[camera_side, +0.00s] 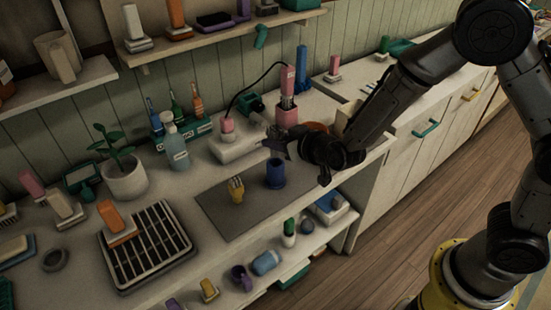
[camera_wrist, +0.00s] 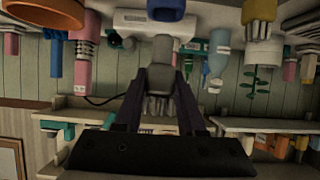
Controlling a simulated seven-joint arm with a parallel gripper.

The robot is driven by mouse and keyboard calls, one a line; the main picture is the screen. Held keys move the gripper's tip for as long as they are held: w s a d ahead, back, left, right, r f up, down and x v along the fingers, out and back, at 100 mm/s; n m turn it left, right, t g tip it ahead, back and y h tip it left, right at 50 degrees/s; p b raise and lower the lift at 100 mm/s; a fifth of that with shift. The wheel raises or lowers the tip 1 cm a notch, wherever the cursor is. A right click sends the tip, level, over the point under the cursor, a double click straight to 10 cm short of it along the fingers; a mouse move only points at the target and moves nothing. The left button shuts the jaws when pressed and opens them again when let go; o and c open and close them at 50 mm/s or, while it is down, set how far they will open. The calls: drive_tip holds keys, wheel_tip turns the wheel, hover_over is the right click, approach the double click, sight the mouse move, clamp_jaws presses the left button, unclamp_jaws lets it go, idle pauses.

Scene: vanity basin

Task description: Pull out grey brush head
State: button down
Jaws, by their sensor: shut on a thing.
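A grey brush head (camera_wrist: 163,50) shows between my gripper's fingers in the wrist view, which is upside down. My gripper (camera_side: 275,141) is shut on it. The side view shows the gripper just above a blue holder (camera_side: 276,176) standing on the dark mat. The holder also shows at the top of the wrist view (camera_wrist: 165,10), with a small gap seeming to separate it from the grey head. A yellow brush head (camera_side: 236,190) stands upright on the mat, left of the holder.
A pink handle (camera_side: 287,88) stands in a pink holder behind my gripper, beside a white charger (camera_side: 235,143) with a black cord. A spray bottle (camera_side: 175,146) and a potted plant (camera_side: 127,181) stand to the left. The dark mat (camera_side: 222,220) has bare room at the front.

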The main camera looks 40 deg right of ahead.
drive_tip(key=shift+r, duration=1.3)
